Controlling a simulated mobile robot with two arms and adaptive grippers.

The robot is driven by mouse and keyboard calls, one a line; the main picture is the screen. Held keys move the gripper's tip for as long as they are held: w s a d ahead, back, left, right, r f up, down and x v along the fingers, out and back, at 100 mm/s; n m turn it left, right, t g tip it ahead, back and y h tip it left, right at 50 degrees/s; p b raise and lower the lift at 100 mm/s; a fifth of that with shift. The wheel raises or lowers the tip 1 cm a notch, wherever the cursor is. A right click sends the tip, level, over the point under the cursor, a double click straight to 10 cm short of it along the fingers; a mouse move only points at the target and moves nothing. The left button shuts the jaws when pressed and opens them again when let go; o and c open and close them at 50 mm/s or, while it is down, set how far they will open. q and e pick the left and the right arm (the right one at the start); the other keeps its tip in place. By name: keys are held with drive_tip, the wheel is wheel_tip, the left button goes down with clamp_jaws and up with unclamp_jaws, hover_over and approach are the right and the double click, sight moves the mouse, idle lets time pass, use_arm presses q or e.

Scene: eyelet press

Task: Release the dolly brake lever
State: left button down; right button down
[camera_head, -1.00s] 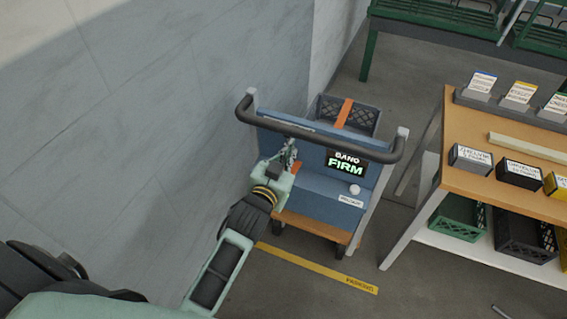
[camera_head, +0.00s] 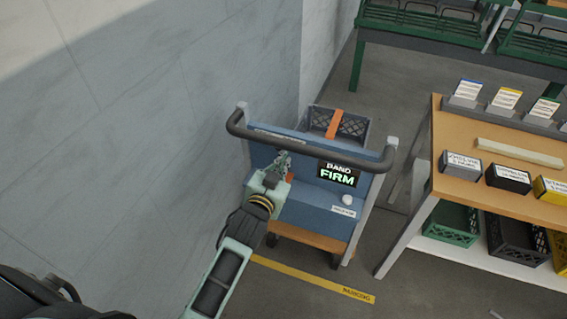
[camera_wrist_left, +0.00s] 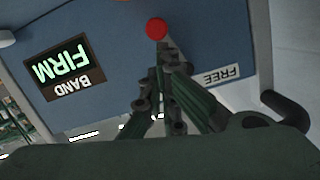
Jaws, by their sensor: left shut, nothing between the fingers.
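The dolly (camera_head: 318,205) stands by the wall, with a blue panel, a dark handle bar (camera_head: 310,142) and a display reading BAND FIRM (camera_head: 340,173). My left gripper (camera_head: 284,158) is in front of the panel, left of the display, shut and empty. In the left wrist view its fingers (camera_wrist_left: 158,55) point at a red round knob (camera_wrist_left: 156,28) on the panel, close to their tips; whether they touch cannot be told. A FREE label (camera_wrist_left: 221,75) is beside it. The lever's shaft cannot be made out. My right gripper is not in view.
A wooden-topped workbench (camera_head: 520,175) with boxes stands to the right, a green rack (camera_head: 400,40) behind. A grey wall (camera_head: 150,130) is close on the left. A yellow floor strip (camera_head: 310,279) lies before the dolly. A grey crate (camera_head: 352,125) is behind the handle.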

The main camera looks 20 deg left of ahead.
use_arm(q)
drive_tip(key=shift+a+f+m+y, duration=0.1)
drive_tip(key=shift+f+m+y, duration=0.25)
drive_tip(key=shift+m, duration=0.65)
drive_tip(key=shift+a+f+m, duration=0.1)
drive_tip(key=shift+f+m, duration=0.2)
drive_tip(key=shift+m, duration=0.3)
drive_tip(key=shift+a+f+m+y, duration=0.1)
drive_tip(key=shift+m+y, duration=0.15)
drive_tip(key=shift+m, duration=0.05)
drive_tip(key=shift+a+f+m+t+b, duration=0.15)
drive_tip(key=shift+m+b, duration=0.15)
drive_tip(key=shift+m, duration=0.2)
drive_tip(key=shift+a+f+m+t+b, duration=0.15)
drive_tip(key=shift+m+b, duration=0.1)
drive_tip(key=shift+m, duration=0.25)
drive_tip(key=shift+a+f+m+y+b, duration=0.1)
drive_tip(key=shift+a+m+y+b, duration=0.1)
drive_tip(key=shift+m+b, duration=0.3)
drive_tip(key=shift+a+f+m+y+b, duration=0.1)
drive_tip(key=shift+m+y+b, duration=0.1)
drive_tip(key=shift+m, duration=0.5)
idle(3.9)
